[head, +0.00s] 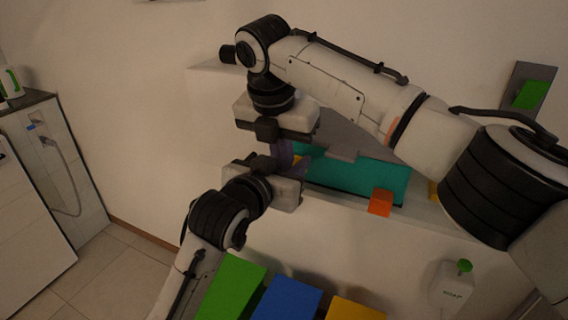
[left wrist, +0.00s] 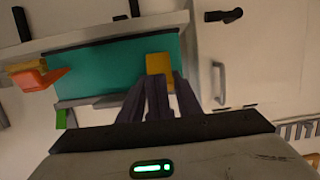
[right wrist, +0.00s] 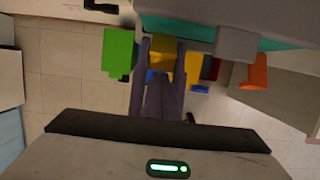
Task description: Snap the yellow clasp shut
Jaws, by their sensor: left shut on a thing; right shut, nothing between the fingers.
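The yellow clasp (head: 301,161) is at the left end of a teal box (head: 360,178) with a grey lid (head: 357,137); it is mostly hidden by my grippers. It shows more clearly in the left wrist view (left wrist: 159,64) and right wrist view (right wrist: 162,52). My left gripper (head: 286,163) has its fingers at the clasp and appears shut on it. They also show in the left wrist view (left wrist: 160,85). My right gripper (right wrist: 162,75) is shut and empty, close by the clasp from above. An orange clasp (head: 380,202) sticks out from the box's front.
The box stands on a white ledge (head: 330,205). Below are a green block (head: 232,288), a blue block (head: 287,300) and a yellow block (head: 352,309). A white soap bottle (head: 451,287) stands at lower right. My right arm spans above the box.

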